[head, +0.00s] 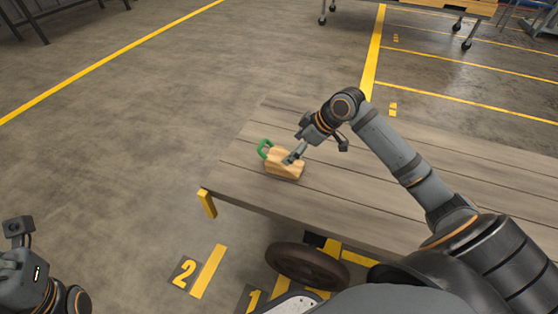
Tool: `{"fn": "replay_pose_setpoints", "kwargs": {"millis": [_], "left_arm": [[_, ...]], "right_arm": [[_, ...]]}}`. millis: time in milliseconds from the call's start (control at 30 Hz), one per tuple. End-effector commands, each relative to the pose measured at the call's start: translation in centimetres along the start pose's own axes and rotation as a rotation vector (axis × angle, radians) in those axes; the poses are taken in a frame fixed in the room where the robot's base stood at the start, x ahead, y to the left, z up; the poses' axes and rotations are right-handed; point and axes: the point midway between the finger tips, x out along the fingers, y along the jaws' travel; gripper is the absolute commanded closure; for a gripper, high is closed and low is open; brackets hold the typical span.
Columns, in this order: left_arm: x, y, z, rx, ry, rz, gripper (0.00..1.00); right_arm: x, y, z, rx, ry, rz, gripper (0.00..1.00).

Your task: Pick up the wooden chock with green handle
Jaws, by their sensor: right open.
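The wooden chock (282,170) sits on the plank-topped table near its left end. Its green handle (264,149) stands at the chock's left side. My right gripper (292,158) is open, with its fingers at the upper right of the chock, overlapping it in the view. I cannot tell whether the fingers touch the wood. The fingers hide a small part of the chock. My left arm (38,275) shows at the lower left corner, away from the table; its fingertips are not in view.
The wooden table (340,205) has yellow legs, and its top around the chock is clear. A dark wheel (310,266) is below the table's near edge. Floor marking "2" (186,272) lies at the lower left. Another wheeled table (440,8) stands far back.

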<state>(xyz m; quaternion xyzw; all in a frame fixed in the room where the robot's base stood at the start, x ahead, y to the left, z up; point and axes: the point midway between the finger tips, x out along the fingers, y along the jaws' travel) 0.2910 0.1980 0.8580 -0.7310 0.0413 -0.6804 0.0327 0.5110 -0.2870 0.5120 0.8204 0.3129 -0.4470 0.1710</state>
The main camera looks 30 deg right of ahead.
Motion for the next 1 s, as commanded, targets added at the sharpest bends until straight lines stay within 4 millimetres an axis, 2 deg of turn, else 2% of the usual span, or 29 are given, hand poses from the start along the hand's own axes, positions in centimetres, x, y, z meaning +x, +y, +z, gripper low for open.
{"fn": "replay_pose_setpoints", "kwargs": {"millis": [33, 100, 367, 500, 633, 933, 1000], "left_arm": [[-1.1, 0.1, 0.1, 0.003, 0.0, -0.001, 1.0], [-1.6, 0.2, 0.2, 0.008, -0.001, -0.001, 1.0], [-2.1, 0.3, 0.2, 0.013, 0.0, 0.0, 1.0], [-4.6, 0.6, 0.4, 0.023, 0.001, 0.003, 1.0], [-5.8, 0.9, 0.7, 0.034, -0.007, 0.009, 1.0], [-5.7, 0.8, 0.8, 0.038, -0.008, 0.004, 1.0], [-5.6, 0.8, 0.7, 0.038, -0.007, 0.003, 1.0]], "right_arm": [[1.4, -0.1, 0.2, 0.004, 0.006, -0.005, 0.08], [2.4, -0.1, 0.2, 0.003, 0.005, -0.002, 0.08], [3.6, 0.0, 0.2, 0.001, 0.0, 0.0, 0.08], [6.3, -0.1, 1.0, 0.002, 0.004, -0.002, 0.08], [8.0, -0.1, 0.9, 0.002, 0.004, 0.0, 0.08], [8.3, -0.1, 0.8, 0.0, 0.0, 0.002, 0.08], [8.3, -0.1, 0.8, 0.001, 0.0, 0.001, 0.16]]}}
